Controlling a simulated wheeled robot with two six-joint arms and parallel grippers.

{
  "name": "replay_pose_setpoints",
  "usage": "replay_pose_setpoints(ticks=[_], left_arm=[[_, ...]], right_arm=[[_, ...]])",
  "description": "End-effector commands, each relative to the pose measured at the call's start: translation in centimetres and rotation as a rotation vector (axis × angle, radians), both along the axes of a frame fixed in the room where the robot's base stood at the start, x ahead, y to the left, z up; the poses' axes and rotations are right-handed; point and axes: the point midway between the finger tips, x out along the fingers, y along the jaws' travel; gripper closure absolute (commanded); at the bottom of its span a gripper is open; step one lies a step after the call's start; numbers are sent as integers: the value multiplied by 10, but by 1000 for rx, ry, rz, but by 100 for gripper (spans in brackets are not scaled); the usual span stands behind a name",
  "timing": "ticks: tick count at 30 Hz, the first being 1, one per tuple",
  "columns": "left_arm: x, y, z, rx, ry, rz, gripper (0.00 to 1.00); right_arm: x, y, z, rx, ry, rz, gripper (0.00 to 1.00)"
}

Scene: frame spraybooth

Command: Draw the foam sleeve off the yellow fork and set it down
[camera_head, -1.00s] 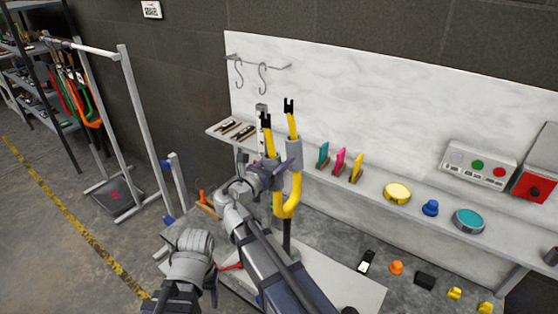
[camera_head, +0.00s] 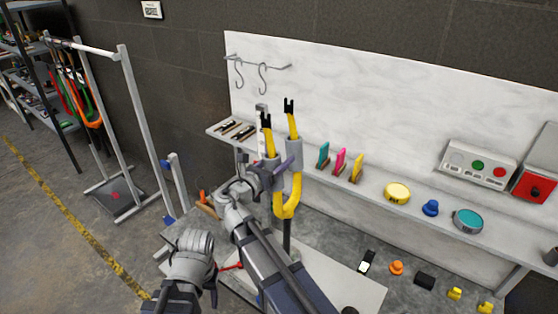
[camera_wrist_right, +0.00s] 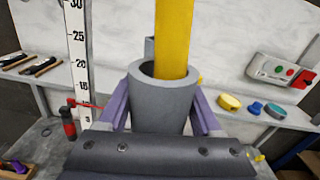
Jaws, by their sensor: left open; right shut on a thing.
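The yellow fork (camera_head: 288,208) stands upright, two black-tipped prongs pointing up, with a grey foam sleeve around each prong. My right gripper (camera_head: 272,174) has its purple fingers shut on the foam sleeve (camera_head: 270,164) of the left prong. In the right wrist view that sleeve (camera_wrist_right: 163,102) sits between the fingers (camera_wrist_right: 162,118), still around the yellow prong (camera_wrist_right: 174,38), which rises out of its open top. The other sleeve (camera_head: 296,186) is partly behind a finger. My left gripper (camera_head: 197,258) is open, low and left of the fork; its fingertips are mostly hidden.
A wall shelf (camera_head: 375,190) behind the fork holds coloured tools, a yellow disc (camera_head: 397,192) and a teal disc (camera_head: 468,220). A bench (camera_head: 340,285) lies below. A scale (camera_wrist_right: 78,55) stands near the fork. Hooks (camera_head: 262,78) hang above. A grey rack (camera_head: 130,100) stands at left.

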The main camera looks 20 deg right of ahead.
Motion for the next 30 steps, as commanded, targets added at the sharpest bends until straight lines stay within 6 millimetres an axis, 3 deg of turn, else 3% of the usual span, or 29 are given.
replay_pose_setpoints(ticks=[30], left_arm=[[0, 0, 33, 0, 0, 0, 45]], right_arm=[[6, 5, 33, -1, 0, 2, 96]])
